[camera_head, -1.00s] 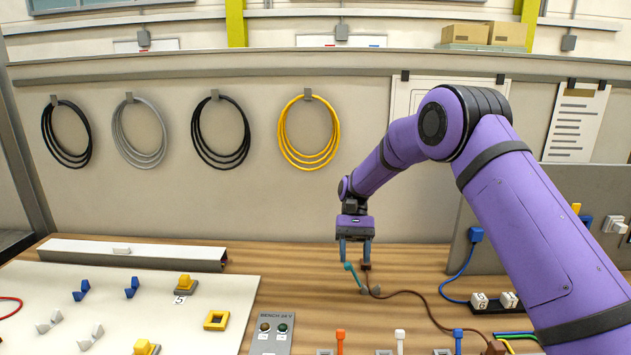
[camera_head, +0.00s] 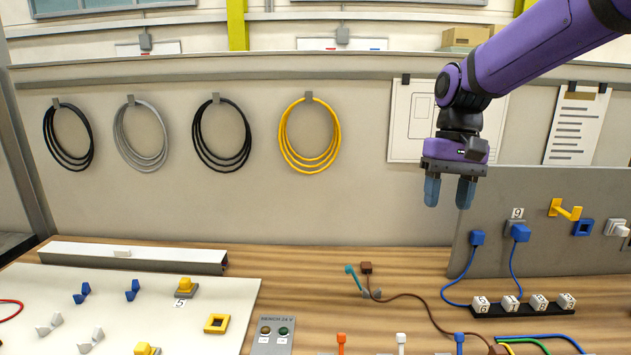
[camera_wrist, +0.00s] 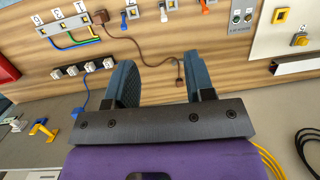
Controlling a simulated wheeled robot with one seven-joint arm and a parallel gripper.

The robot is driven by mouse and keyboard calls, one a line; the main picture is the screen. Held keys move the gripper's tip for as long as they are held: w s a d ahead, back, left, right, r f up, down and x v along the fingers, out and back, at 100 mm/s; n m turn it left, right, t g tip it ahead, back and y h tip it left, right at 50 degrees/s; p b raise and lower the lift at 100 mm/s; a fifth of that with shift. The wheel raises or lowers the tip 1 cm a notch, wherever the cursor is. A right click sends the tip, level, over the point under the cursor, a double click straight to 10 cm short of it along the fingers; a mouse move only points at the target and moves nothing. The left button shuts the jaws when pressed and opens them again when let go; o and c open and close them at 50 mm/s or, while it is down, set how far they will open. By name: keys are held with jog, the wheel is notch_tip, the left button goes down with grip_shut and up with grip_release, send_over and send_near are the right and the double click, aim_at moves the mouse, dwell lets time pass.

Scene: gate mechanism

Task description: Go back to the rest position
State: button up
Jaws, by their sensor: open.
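My gripper (camera_head: 450,191) is open and empty, raised in front of the back wall and well above the bench. Its two blue-grey fingers point down in the head view. A brown cable (camera_head: 410,296) runs from there to the right.
A grey upright panel (camera_head: 480,207) at right carries blue plugs (camera_head: 520,232) and a yellow bracket (camera_head: 565,209). Numbered white blocks (camera_head: 512,303) sit in a black holder. A white board (camera_head: 130,295) with blue and yellow parts lies at left. Coiled cables (camera_head: 309,135) hang on the wall.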

jog(key=s+d+t, duration=0.3)
jog(key=s+d, duration=0.1)
jog(key=s, duration=0.6)
jog(key=s+d+r+t+h, duration=0.1)
jog(key=s+d+t, duration=0.3)
jog(key=s, duration=0.6)
jog(key=shift+s+r, duration=0.2)
jog(key=shift+r, duration=0.1)
dwell(1.4)
